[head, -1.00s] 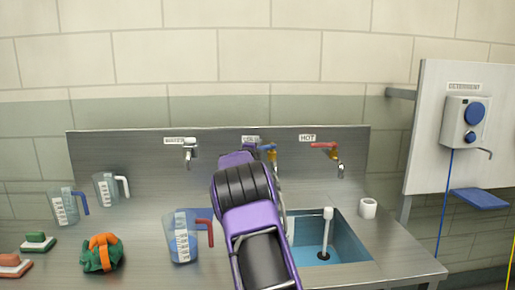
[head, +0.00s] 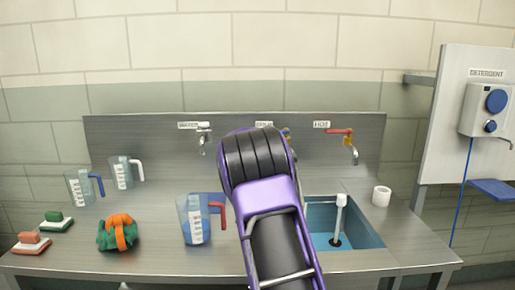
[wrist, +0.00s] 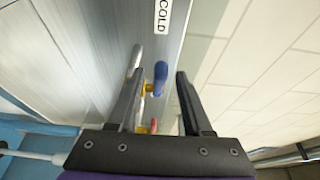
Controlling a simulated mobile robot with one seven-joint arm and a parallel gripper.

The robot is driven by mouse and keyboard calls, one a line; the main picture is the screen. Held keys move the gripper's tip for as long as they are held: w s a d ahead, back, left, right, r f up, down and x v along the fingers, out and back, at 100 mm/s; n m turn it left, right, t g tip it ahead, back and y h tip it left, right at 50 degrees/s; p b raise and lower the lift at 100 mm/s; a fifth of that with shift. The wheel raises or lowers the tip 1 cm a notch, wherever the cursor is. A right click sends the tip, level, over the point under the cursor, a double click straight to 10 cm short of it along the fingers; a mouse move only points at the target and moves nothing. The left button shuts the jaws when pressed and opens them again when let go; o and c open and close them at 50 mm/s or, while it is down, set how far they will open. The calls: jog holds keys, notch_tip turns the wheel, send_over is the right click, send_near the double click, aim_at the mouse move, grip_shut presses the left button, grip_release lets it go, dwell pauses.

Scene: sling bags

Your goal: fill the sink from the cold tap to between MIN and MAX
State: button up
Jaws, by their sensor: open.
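The cold tap sits below the COLD label (head: 264,125) and is mostly hidden behind my arm in the head view. In the wrist view its blue lever (wrist: 160,76) on a brass body shows between the fingers of my gripper (wrist: 160,78). The gripper is open, with one finger on each side of the lever; I cannot tell whether either touches it. The blue sink (head: 366,236) is partly hidden by my arm. A white upright pipe (head: 340,215) stands in it over a dark drain. MIN and MAX marks and any water are not discernible.
The hot tap with its red lever (head: 340,131) is just right of the cold one. A third tap (head: 203,135) is left. A white cup (head: 381,196) stands right of the sink.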

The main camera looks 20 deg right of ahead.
jog(key=v, duration=1.2)
jog(key=shift+b, duration=0.3)
jog(key=shift+s+a+r, duration=0.1)
